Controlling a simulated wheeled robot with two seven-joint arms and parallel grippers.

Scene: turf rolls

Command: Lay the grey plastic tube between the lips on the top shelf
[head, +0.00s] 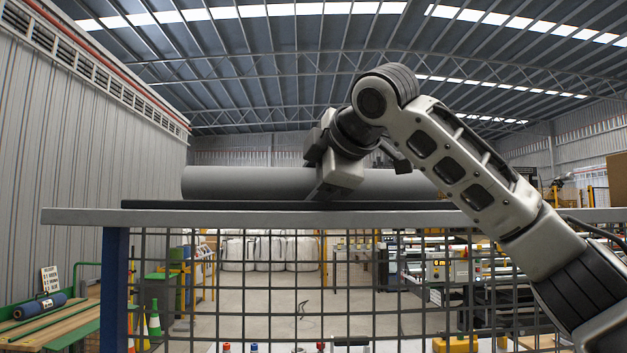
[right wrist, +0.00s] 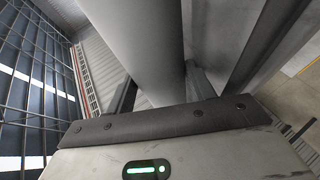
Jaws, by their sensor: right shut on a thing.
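The grey plastic tube (head: 245,183) lies level, left to right, just above the dark front lip (head: 155,204) of the top shelf (head: 85,216) in the head view. My right gripper (head: 318,168) is shut on the tube near its middle. In the right wrist view the tube (right wrist: 142,45) runs between the two fingers of the right gripper (right wrist: 162,88). A dark bar (right wrist: 268,42), seemingly a lip, runs beside the tube there with a gap between. The rear lip is hidden in the head view, and I cannot tell whether the tube touches the shelf. My left gripper is not in view.
A wire mesh panel (head: 300,300) hangs below the shelf's front edge, beside a blue post (head: 115,285). A bench with a blue roll (head: 40,307) stands at the lower left. The space above the shelf's left part is free.

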